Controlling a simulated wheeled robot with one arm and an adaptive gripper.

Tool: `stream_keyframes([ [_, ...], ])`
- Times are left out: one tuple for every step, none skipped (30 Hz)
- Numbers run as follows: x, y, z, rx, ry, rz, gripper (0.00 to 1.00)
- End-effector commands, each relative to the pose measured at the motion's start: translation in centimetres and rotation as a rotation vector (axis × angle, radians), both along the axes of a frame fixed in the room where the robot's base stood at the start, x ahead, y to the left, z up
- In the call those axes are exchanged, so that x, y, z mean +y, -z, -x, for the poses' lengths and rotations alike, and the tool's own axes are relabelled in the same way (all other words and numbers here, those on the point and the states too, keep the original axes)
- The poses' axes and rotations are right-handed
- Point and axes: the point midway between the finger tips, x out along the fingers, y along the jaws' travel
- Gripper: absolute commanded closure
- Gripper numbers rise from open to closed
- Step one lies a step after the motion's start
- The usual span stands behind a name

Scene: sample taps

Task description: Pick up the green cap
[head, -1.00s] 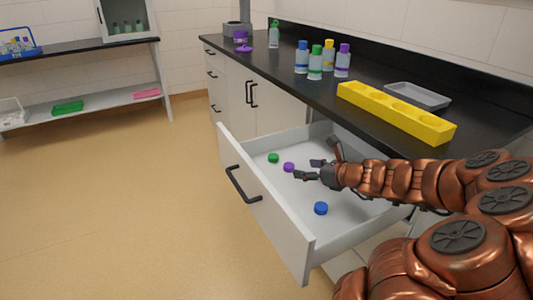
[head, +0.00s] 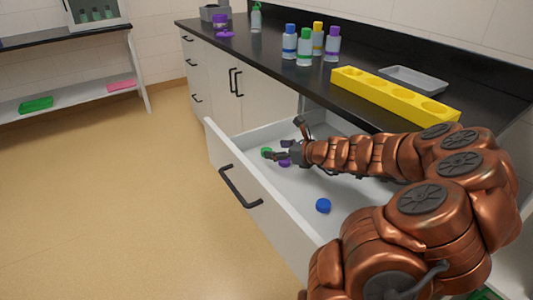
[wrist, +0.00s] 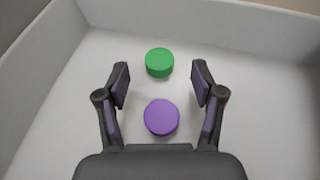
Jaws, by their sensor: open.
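The green cap (wrist: 159,62) lies on the drawer floor, just beyond my fingertips and between their lines in the wrist view. In the head view the green cap (head: 266,152) shows near the far end of the drawer, close to my fingers. My gripper (wrist: 161,82) is open and empty, with one finger on each side. A purple cap (wrist: 161,118) lies nearer my palm, between the open fingers; it is partly hidden in the head view (head: 285,163).
The drawer (head: 262,185) is pulled out, and its walls surround the caps. A blue cap (head: 323,205) lies nearer its front in the head view. The black counter (head: 270,52) above holds several bottles, a yellow rack (head: 394,97) and a grey tray (head: 415,79).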

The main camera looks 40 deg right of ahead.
Motion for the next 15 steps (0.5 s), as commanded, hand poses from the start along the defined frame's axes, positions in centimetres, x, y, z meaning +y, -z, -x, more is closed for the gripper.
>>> stream_keyframes([
  [0.3, 0.7, -0.6, 0.000, -0.003, -0.002, 0.32],
  [0.3, 0.9, -0.9, 0.000, -0.003, -0.002, 0.32],
  [0.4, 1.2, -1.3, -0.001, -0.002, -0.002, 0.32],
  [0.5, 1.5, -1.6, -0.001, -0.002, -0.002, 0.32],
  [0.5, 1.6, -1.8, 0.000, -0.001, -0.002, 0.32],
  [0.6, 1.7, -2.2, 0.000, -0.001, 0.000, 0.32],
  [0.6, 1.8, -2.4, 0.001, -0.001, 0.000, 0.32],
  [0.7, 1.8, -2.6, 0.001, -0.001, 0.000, 0.32],
  [0.7, 1.9, -2.9, 0.001, -0.001, 0.000, 0.32],
  [0.8, 2.0, -3.0, 0.001, -0.001, 0.000, 0.32],
  [0.8, 2.1, -3.2, 0.002, -0.001, 0.000, 0.32],
  [0.8, 2.1, -3.3, 0.002, 0.000, 0.000, 0.32],
  [0.8, 2.1, -3.4, 0.002, 0.000, 0.000, 0.32],
  [0.8, 2.1, -3.4, 0.002, 0.000, 0.000, 0.32],
  [0.8, 2.1, -3.4, 0.002, 0.001, 0.001, 0.32],
])
